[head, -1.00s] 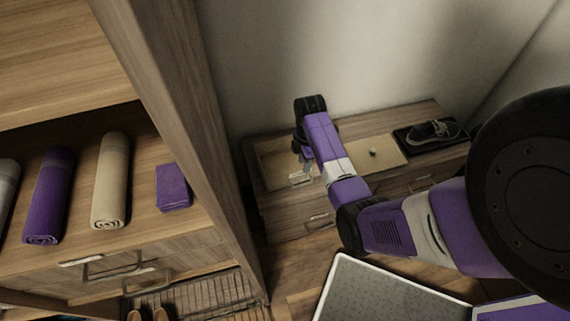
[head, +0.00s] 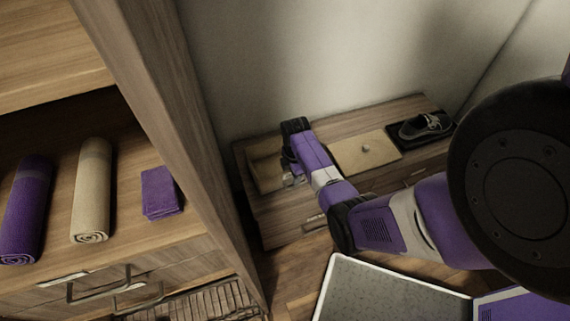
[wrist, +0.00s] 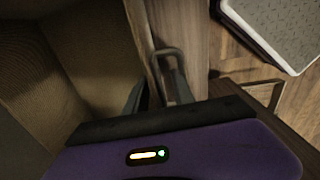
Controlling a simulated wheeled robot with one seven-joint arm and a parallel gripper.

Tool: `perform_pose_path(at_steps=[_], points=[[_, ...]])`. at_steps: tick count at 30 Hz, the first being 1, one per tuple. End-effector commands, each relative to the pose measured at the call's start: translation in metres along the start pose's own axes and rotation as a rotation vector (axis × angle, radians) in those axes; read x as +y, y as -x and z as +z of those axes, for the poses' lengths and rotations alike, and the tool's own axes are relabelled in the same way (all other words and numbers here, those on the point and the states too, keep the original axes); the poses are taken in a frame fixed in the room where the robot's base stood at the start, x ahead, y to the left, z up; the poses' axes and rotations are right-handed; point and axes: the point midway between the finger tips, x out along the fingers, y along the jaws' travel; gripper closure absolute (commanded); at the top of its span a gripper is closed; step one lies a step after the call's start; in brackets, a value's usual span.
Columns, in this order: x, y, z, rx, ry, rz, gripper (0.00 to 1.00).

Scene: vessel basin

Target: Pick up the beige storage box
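The beige storage box (head: 258,165) stands open-topped at the left end of a low wooden bench in the head view. My gripper (head: 292,178) is at its right front side and the arm hides part of it. In the wrist view the box's woven inside (wrist: 75,55) fills the left. My gripper (wrist: 159,92) shows two grey fingertips apart, with the box's near wall seemingly between them. Whether either finger touches the wall is not clear.
A flat beige panel with a knob (head: 362,151) and a dark tray with a shoe (head: 426,128) lie on the bench (head: 400,106). A metal handle (wrist: 168,60) is close beside the fingers. A wooden cabinet with rolled towels (head: 91,190) stands left.

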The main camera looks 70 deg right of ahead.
Motion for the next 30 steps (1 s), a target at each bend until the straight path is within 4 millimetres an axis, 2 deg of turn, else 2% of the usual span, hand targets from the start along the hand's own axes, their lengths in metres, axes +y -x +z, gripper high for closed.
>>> perform_pose_path(at_steps=[6,11,30], points=[[0.0004,-0.0001,0.0001,0.000,0.000,0.001,0.70],[0.0004,0.0000,0.0001,0.000,0.000,0.001,1.00],[0.0004,0.0001,0.0001,0.000,0.000,0.001,1.00]])
